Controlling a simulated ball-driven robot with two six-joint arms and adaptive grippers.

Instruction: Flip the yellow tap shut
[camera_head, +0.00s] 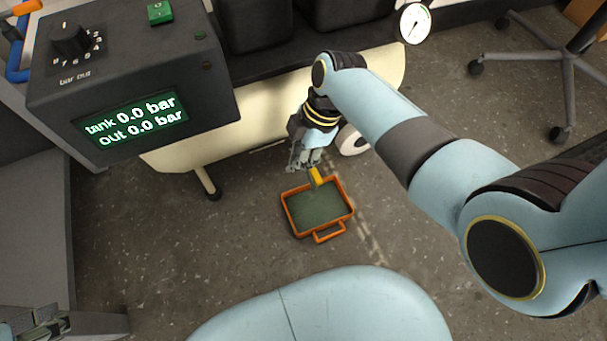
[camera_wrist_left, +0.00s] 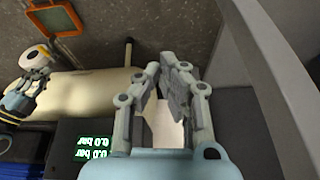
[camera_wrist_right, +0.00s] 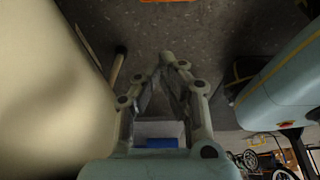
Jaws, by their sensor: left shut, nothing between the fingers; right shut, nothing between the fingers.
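The yellow tap (camera_head: 316,177) shows in the head view under the cream tank (camera_head: 190,150), at the far edge of an orange drip tray (camera_head: 290,222). My right gripper (camera_head: 297,166) is shut and empty, just left of and above the tap in the picture; I cannot tell whether they touch. In the right wrist view its fingertips (camera_wrist_right: 170,65) meet, and the tap is not visible. My left gripper (camera_head: 18,328) is at the bottom left corner, far from the tap; in the left wrist view its fingers (camera_wrist_left: 165,72) are shut and empty.
A black control box (camera_head: 140,60) reads 0.0 bar for tank and out. A white pressure gauge (camera_head: 415,22) is at the top. A white wheel (camera_head: 352,142) is beside my right gripper. A chair base (camera_head: 566,60) stands at right. Floor around the tray is clear.

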